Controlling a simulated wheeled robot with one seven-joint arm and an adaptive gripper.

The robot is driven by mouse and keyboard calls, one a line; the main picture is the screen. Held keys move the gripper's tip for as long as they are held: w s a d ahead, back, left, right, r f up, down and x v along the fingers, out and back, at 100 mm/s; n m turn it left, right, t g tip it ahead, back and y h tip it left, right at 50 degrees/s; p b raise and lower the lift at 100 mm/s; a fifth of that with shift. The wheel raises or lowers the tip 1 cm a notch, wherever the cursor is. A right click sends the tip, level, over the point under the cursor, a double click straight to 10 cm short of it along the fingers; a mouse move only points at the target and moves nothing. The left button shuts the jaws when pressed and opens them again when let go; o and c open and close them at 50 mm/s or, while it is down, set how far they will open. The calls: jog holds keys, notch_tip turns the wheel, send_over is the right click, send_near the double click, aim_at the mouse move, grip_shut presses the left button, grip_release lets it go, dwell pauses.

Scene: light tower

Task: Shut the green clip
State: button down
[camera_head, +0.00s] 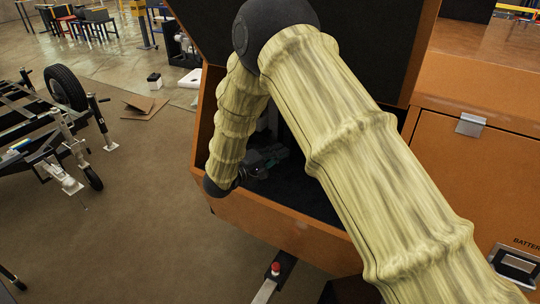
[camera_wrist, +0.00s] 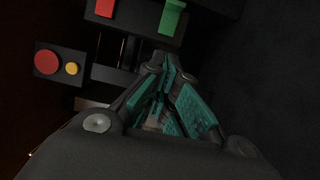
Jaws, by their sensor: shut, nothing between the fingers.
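The green clip (camera_wrist: 173,17) shows at the top of the wrist view, on a dark bar beside a red clip (camera_wrist: 105,7). The top of the green clip reaches the edge of the view, and I cannot tell whether it is open or shut. My gripper (camera_wrist: 168,68) is shut and empty, with its teal-padded fingers together. Its tips point toward the bar, below the green clip in the picture and apart from it. In the head view my gripper (camera_head: 270,158) is inside the orange cabinet, partly hidden by my arm. The clips cannot be made out there.
A dark box with a red button (camera_wrist: 47,62) and a yellow button (camera_wrist: 72,69) sits left of my gripper. The orange cabinet (camera_head: 290,235) has walls close around my arm, and its dark lid (camera_head: 375,40) stands raised. A trailer frame (camera_head: 40,135) stands at the left.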

jog(key=d+p, duration=0.1)
jog(key=d, duration=0.5)
jog(key=shift+s, duration=0.25)
